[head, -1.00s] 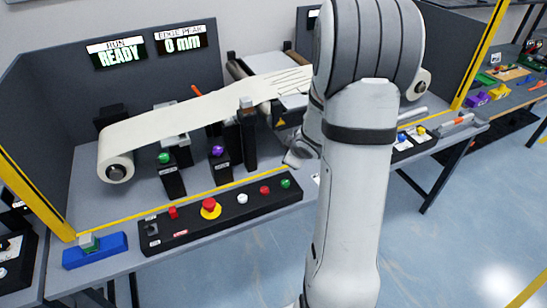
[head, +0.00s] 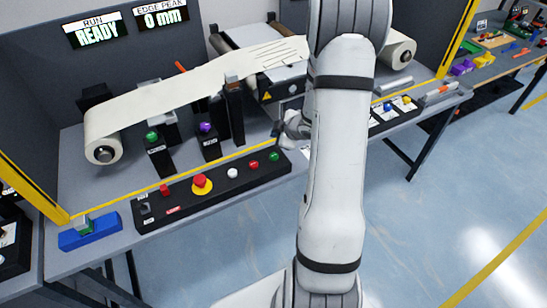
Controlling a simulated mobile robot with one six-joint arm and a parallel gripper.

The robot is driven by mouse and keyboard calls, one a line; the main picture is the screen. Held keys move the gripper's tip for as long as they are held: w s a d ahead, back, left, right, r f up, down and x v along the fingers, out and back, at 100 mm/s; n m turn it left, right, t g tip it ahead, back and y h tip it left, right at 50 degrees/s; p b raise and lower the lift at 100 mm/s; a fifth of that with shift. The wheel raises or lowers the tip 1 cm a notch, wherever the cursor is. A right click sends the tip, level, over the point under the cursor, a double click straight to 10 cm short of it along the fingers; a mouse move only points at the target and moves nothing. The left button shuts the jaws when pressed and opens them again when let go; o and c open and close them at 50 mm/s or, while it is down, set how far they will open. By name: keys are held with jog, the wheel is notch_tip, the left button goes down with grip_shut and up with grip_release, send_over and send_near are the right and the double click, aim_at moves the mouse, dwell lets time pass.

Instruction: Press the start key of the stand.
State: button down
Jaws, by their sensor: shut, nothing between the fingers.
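The stand's black key panel (head: 215,196) lies along the front edge of the bench. From left to right it carries a small red button (head: 165,190), a red mushroom button on a yellow disc (head: 199,182), a white button (head: 232,173), another red button (head: 254,165) and a green button (head: 273,156). Its labels are too small to read. My gripper (head: 279,130) is shut and empty, just behind and above the panel's right end, apart from the green button. My arm hides part of it.
A cream web runs from a roll (head: 103,151) over black posts to the rear rollers. Green (head: 152,136) and purple (head: 206,127) knobs top posts behind the panel. A blue block (head: 90,232) lies left. Displays read READY (head: 95,32) and 0 mm (head: 161,16). Floor right is clear.

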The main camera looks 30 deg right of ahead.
aim_at(276, 157)
notch_tip(276, 157, down, 8)
jog(key=b, duration=0.6)
jog(key=shift+r, duration=0.25)
jog(key=shift+f, duration=0.1)
dwell(1.3)
jog(key=shift+f+b, duration=0.3)
jog(key=shift+b, duration=0.1)
jog(key=shift+f+b, duration=0.4)
jog(key=shift+f, duration=0.05)
dwell(0.5)
dwell(0.4)
jog(key=shift+r+p, duration=0.85)
